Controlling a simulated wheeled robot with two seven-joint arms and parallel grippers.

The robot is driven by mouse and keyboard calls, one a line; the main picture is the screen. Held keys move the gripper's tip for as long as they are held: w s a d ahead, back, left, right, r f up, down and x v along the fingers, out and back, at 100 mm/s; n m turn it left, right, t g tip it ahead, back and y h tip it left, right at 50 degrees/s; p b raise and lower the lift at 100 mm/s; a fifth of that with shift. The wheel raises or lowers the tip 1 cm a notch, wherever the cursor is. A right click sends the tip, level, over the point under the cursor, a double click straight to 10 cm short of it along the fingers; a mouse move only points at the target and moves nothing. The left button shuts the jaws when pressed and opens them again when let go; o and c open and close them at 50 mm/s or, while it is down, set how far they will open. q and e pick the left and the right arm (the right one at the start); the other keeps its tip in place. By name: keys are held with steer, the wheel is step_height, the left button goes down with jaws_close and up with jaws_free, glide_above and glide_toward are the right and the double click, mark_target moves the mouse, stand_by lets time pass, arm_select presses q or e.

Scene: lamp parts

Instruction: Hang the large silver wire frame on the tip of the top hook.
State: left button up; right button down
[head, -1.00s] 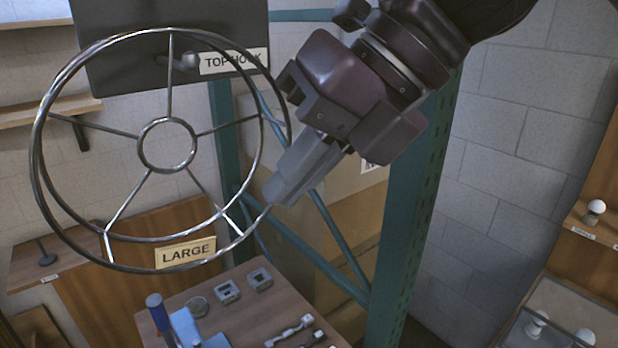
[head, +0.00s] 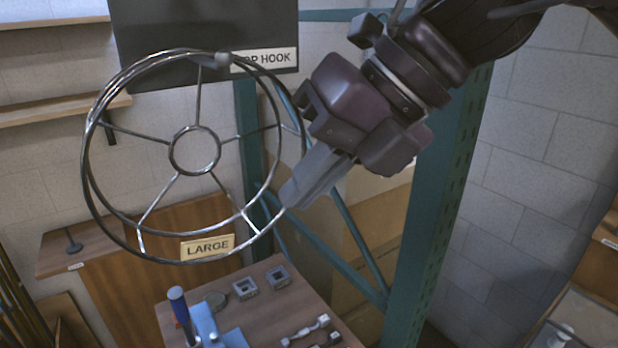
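The top hook (head: 222,60) is a grey peg with a rounded tip on a dark board, beside the partly covered TOP HOOK label (head: 277,60). The frame's top rim overlaps the hook near its tip; I cannot tell whether they touch. My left gripper is not in view.
A green rack post (head: 435,200) stands close to the right of my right gripper, with diagonal braces behind. A wooden table (head: 265,310) below holds a blue tool (head: 181,308) and small parts. Wall shelves (head: 60,108) are at left.

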steer(key=c, duration=1.6)
jaws_free()
steer(key=shift+o, duration=0.2)
